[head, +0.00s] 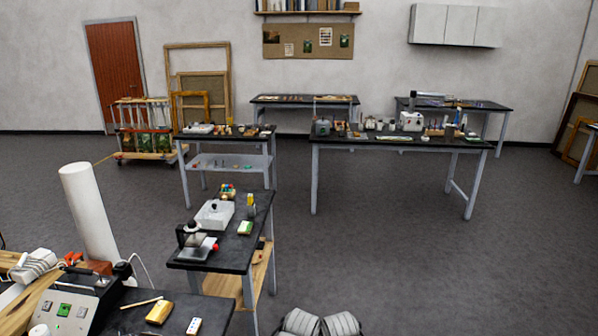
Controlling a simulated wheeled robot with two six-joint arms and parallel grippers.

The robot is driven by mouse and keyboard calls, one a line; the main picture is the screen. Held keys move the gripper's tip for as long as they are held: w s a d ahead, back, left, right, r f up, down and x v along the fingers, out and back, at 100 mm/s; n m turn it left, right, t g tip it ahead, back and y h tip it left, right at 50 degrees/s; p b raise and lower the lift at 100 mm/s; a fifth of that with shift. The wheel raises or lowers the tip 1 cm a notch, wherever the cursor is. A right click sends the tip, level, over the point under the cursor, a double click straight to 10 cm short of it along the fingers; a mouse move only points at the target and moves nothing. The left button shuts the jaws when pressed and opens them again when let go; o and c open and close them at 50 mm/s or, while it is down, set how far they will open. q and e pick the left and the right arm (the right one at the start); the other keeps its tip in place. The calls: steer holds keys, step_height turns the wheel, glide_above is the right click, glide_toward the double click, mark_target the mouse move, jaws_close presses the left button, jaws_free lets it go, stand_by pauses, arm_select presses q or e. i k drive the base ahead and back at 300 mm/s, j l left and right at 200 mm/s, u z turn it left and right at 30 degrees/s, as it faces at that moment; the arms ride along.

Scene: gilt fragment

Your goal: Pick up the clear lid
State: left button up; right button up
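I cannot make out a clear lid for certain anywhere in the head view; things on the benches are small. A white box (211,215) with a dark round piece on top stands on the narrow black bench (245,262) at centre left. I cannot tell whether that piece belongs to a lid. A dark and silver device (194,243) with a red knob stands on the same bench's near end. Neither of my grippers can be recognised in this view.
A long cluttered table (400,142) and other benches stand farther back. Grey rounded shapes (318,323) show at the bottom edge. The floor (420,260) at right is clear.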

mark_target(213, 211)
steer(key=i+u, duration=0.1)
steer(key=i, duration=0.75)
steer(key=i+l+u, duration=0.1)
steer(key=i, duration=0.75)
steer(key=i+l+u, duration=0.2)
steer(key=i+u, duration=0.15)
steer(key=i+l+u, duration=0.35)
steer(key=i, duration=0.15)
steer(key=i+l+u, duration=0.35)
